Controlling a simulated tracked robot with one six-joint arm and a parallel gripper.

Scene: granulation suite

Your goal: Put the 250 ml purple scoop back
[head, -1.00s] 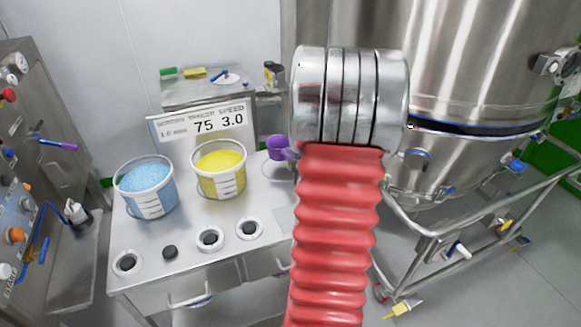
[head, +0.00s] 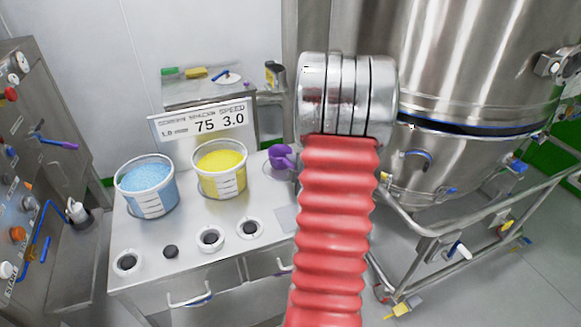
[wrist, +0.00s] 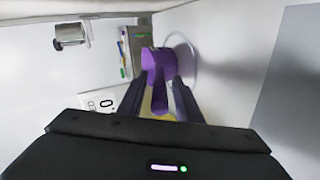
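The purple scoop (head: 281,157) shows just left of my red, ribbed arm in the head view, over the back right of the steel bench. In the wrist view the scoop (wrist: 158,62) is in front of my gripper (wrist: 161,98), with its handle running back between the two dark fingers. The gripper appears shut on the handle. In the head view my arm hides the gripper. I cannot read a size mark on the scoop.
The steel bench (head: 197,263) carries a tub of blue granules (head: 147,187), a tub of yellow granules (head: 220,170), a sign (head: 203,120) and white-ringed holes. A large steel vessel (head: 480,75) stands right. A small side table (head: 205,93) stands behind.

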